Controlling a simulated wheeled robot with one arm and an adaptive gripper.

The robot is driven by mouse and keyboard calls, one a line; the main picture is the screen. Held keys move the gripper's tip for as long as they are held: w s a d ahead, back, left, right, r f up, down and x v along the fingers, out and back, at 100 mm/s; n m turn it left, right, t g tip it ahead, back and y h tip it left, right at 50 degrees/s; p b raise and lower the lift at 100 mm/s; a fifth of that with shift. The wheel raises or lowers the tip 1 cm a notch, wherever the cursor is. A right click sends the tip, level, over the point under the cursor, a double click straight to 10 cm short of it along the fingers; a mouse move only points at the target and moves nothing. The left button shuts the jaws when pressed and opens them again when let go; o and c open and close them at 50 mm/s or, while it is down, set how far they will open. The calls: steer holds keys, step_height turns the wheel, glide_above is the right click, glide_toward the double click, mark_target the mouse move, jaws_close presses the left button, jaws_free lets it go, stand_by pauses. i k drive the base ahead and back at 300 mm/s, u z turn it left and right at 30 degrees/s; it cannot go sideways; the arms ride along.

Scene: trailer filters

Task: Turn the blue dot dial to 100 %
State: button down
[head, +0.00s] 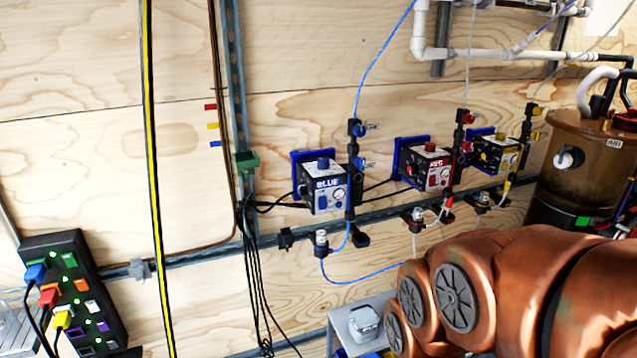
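The blue-labelled pump box (328,190) is mounted on the wooden wall near the middle of the head view. A dark blue knob (322,163) shows on its top, and a small round white dial face (340,196) on its right side. The dial's setting and any blue dot are too small to read. My copper-coloured arm fills the lower right, below and to the right of the box. My gripper cannot be made out in this view.
Red (432,170) and yellow (497,155) pump boxes are to the right. A blue tube (366,277) loops below the blue box. A brown tank (590,150) stands far right, a power strip (75,290) lower left. Black cables (252,270) hang left of the blue box.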

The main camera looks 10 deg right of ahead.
mark_target(301, 190)
steer(key=u, duration=1.5)
steer(key=i, duration=0.8)
steer(key=z, duration=0.6)
